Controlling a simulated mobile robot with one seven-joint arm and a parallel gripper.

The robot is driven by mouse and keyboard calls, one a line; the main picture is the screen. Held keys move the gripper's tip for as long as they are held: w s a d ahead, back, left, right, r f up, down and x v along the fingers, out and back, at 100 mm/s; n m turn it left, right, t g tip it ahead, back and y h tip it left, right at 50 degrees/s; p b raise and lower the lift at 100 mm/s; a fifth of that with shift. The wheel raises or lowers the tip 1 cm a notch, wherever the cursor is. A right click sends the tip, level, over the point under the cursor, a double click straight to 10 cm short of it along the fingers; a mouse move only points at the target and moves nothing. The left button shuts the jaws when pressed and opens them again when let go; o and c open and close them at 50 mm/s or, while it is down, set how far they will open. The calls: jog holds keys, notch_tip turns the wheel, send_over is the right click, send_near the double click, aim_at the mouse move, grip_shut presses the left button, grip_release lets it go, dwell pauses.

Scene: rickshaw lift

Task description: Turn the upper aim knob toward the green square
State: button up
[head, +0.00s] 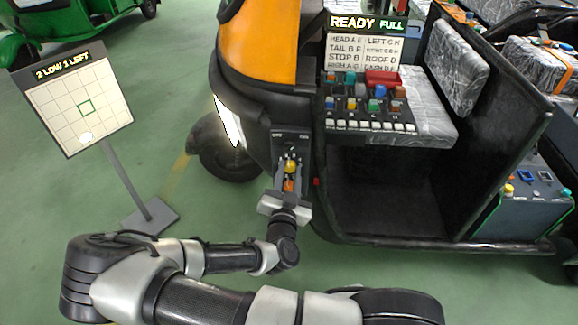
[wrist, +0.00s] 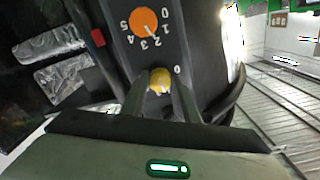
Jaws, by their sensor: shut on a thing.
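The yellow upper aim knob (head: 291,165) sits on the dark panel at the rickshaw's front, with an orange knob (head: 288,185) below it. My gripper (wrist: 160,85) is shut on the yellow knob, which shows between its fingers in the wrist view. The orange knob (wrist: 142,21) is clear of the fingers, beside a dial numbered 0 to 5. The aim board (head: 120,111) stands at left with a grid, a green square outline (head: 92,105) and a white light spot (head: 86,137) below it. Its sign (head: 62,68) reads "2 LOW 1 LEFT".
The lit headlamp (head: 228,120) is left of the knobs. A switch panel (head: 366,126) with a "READY FULL" display (head: 366,24) sits in the rickshaw at right. Green floor lies open between the board and the rickshaw.

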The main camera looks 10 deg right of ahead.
jog(key=m+p, duration=0.1)
jog(key=p, duration=0.1)
jog(key=m+p, duration=0.1)
jog(key=shift+r+m+p, duration=0.35)
jog(key=shift+m, duration=0.05)
jog(key=m+p, duration=0.3)
jog(key=shift+f+m, duration=0.1)
jog(key=shift+m, duration=0.2)
jog(key=m+p, duration=0.2)
jog(key=m, duration=0.1)
jog(key=shift+f+m, duration=0.1)
jog(key=shift+m, duration=0.2)
jog(key=shift+f+m+p, duration=0.1)
jog(key=shift+m+p, duration=1.05)
jog(key=shift+m, duration=0.75)
jog(key=o, duration=1.1)
jog(key=shift+c, duration=0.2)
